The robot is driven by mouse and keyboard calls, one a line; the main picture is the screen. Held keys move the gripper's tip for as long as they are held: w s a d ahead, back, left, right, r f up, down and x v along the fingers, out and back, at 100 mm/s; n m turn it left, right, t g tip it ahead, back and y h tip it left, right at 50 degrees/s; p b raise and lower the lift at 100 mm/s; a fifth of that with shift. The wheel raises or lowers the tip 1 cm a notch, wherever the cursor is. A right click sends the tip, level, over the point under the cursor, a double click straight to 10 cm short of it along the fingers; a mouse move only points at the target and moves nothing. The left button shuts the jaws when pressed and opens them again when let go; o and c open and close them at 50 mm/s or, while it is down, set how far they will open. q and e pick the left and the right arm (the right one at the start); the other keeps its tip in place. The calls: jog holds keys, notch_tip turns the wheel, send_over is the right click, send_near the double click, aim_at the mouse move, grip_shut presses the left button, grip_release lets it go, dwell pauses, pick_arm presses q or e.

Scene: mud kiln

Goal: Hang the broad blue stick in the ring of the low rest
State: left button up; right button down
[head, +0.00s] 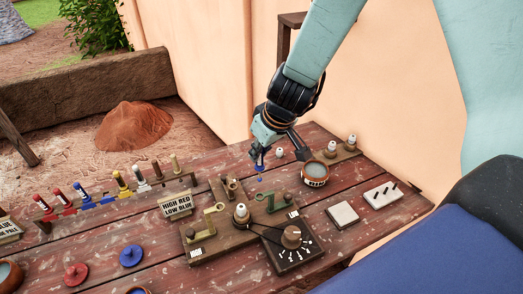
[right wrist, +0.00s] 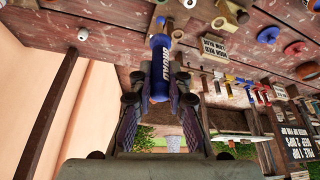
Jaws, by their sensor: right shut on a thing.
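My right gripper (head: 262,150) is shut on the broad blue stick (head: 259,168) and holds it pointing down above the back of the table. In the right wrist view, the blue stick (right wrist: 160,66) sits between the two fingers and bears the word BROAD. A wooden stand (head: 186,232) in the middle of the table carries a cream rest with a ring (head: 211,218) at left and a green rest with a ring (head: 276,203) at right. I cannot tell which is lower. The stick is behind and apart from both. My left gripper is not in view.
A water bowl (head: 315,180) and white-topped pegs (head: 332,147) stand close to the right gripper. A rack of coloured sticks (head: 121,188) and a sign reading HIGH RED LOW BLUE (head: 177,205) are at left. A dial box (head: 291,240) adjoins the stand. A wall rises behind.

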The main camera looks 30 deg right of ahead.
aim_at(262, 163)
jog(key=shift+s+r, duration=0.15)
jog(key=shift+s, duration=0.05)
jog(key=shift+w+a+f+b, duration=0.1)
jog(key=shift+w+f+b, duration=0.15)
jog(key=shift+f+b, duration=0.35)
notch_tip(262, 163, down, 4)
jog(key=b, duration=0.3)
jog(key=shift+s+r, duration=0.15)
jog(key=shift+r, duration=0.05)
jog(key=shift+f+b, duration=0.6)
jog(key=shift+b, duration=0.2)
jog(key=shift+w+f, duration=0.1)
jog(key=shift+w, duration=0.1)
jog(key=shift+s+r, duration=0.2)
jog(key=shift+s, duration=0.05)
jog(key=shift+w+f, duration=0.2)
jog(key=shift+w, duration=0.05)
